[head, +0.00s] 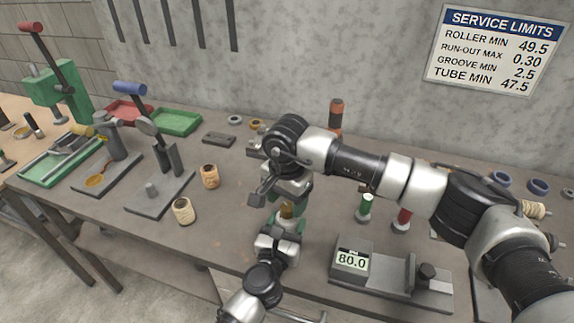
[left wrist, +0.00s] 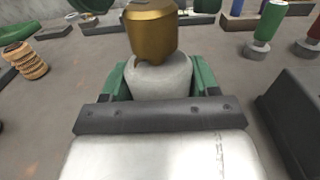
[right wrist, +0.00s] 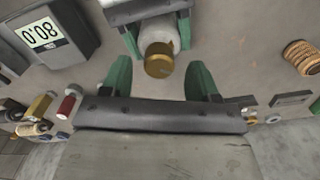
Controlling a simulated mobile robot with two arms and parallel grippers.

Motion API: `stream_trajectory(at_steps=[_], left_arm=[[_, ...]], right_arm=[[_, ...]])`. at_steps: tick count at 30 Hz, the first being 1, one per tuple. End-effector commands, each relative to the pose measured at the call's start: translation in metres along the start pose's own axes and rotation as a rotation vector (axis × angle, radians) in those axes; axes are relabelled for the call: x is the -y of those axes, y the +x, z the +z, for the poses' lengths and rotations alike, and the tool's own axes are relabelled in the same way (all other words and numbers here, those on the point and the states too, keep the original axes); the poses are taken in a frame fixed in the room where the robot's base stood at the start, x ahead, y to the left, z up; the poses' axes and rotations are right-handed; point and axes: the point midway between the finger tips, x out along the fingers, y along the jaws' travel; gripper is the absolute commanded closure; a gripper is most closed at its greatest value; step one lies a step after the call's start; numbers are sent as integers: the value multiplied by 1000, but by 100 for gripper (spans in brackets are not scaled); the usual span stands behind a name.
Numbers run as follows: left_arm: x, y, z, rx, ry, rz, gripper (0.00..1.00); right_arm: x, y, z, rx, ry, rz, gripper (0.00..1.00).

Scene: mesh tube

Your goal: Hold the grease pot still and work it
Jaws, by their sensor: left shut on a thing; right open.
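The grease pot has a pale grey body and a brass cap. In the left wrist view its body (left wrist: 160,78) is between the green fingers of my left gripper (left wrist: 160,88), which is shut on it. The brass cap (left wrist: 152,30) stands upright above the fingers. In the head view the cap (head: 287,210) shows small between my two grippers, and the body is mostly hidden. My right gripper (right wrist: 160,75) is open above the pot. In the right wrist view the cap (right wrist: 158,62) lies between its fingertips, apart from both.
A gauge reading 80.0 (head: 352,260) stands right of the pot. Green (head: 366,208) and red-topped pieces stand behind it. Two ribbed rollers (head: 184,211) (head: 210,177) are to the left, near a lever press (head: 160,180). The bench between rollers and pot is clear.

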Motion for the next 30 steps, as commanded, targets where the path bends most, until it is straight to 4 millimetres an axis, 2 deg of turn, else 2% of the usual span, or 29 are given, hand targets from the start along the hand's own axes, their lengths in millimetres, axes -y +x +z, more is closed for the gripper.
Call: stream_trajectory(at_steps=[9, 15, 21, 30], left_arm=[[0, 0, 0, 0, 0, 0, 73], [0, 0, 0, -1, 0, 0, 73], [0, 0, 0, 0, 0, 0, 73], [0, 0, 0, 0, 0, 0, 73]], right_arm=[[0, -65, 0, -3, 2, 0, 40], [0, -97, 0, -1, 4, 1, 40], [0, -96, 0, 1, 116, 3, 40], [0, -96, 0, 1, 141, 3, 40]])
